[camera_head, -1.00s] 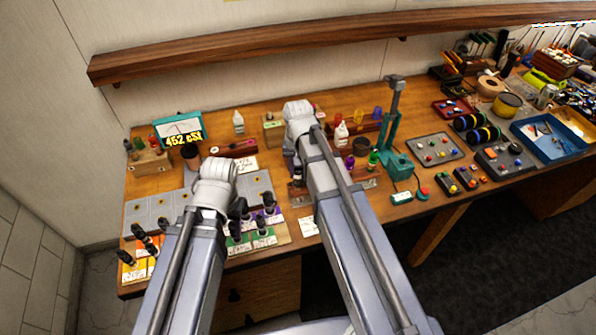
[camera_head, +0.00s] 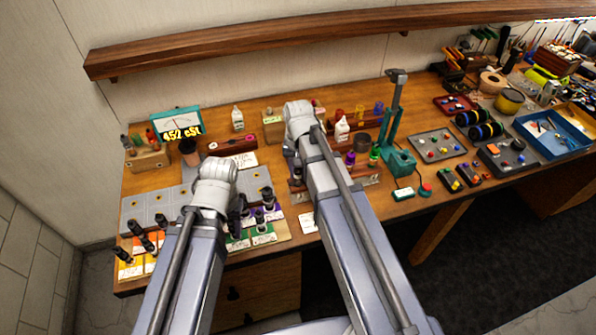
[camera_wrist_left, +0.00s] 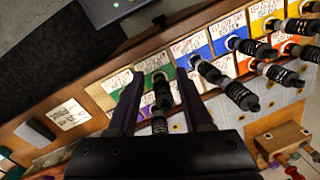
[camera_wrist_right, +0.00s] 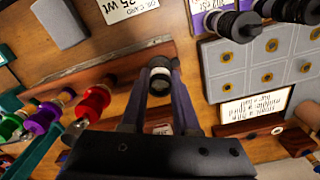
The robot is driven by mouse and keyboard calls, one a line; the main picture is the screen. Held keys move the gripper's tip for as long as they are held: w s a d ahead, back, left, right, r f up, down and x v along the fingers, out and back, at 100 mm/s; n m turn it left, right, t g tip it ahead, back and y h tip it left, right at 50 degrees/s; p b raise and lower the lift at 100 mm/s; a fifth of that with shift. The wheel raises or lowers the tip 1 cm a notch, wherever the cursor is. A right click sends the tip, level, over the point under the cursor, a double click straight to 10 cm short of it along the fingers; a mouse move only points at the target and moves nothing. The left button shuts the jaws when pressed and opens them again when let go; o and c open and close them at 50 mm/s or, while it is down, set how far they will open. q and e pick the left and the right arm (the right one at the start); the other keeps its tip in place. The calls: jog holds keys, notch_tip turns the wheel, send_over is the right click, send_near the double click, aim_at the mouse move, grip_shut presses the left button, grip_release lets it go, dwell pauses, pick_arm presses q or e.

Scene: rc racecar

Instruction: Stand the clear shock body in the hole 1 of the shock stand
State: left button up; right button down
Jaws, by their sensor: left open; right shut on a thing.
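My right gripper (camera_wrist_right: 160,98) is shut on a short cylindrical body (camera_wrist_right: 161,76) with a pale, clear-looking rim and dark middle. It is at the end of a long brown wooden stand (camera_wrist_right: 105,68); I cannot tell whether it sits in a hole or just above. Red (camera_wrist_right: 93,103) and purple (camera_wrist_right: 45,116) bodies stand along the same side. In the head view the stand (camera_head: 327,186) is partly behind my right arm. My left gripper (camera_wrist_left: 160,105) is open, its fingers either side of a black shock (camera_wrist_left: 161,92) by a green label, contact unclear.
Black shocks stand on coloured label cards (camera_head: 262,238) at the front left. A grey plate with brass holes (camera_wrist_right: 240,60) lies beside the stand. A teal press (camera_head: 393,130) stands right of it. A viscosity meter (camera_head: 178,127) is at the back left.

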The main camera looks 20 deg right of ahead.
jog(key=c, duration=0.6)
grip_release()
jog(key=shift+r, duration=0.1)
notch_tip(320, 180, up, 8)
jog(key=p, duration=0.7)
jog(key=shift+f+p, duration=0.2)
jog(key=shift+p, duration=0.2)
jog(key=shift+s, duration=0.1)
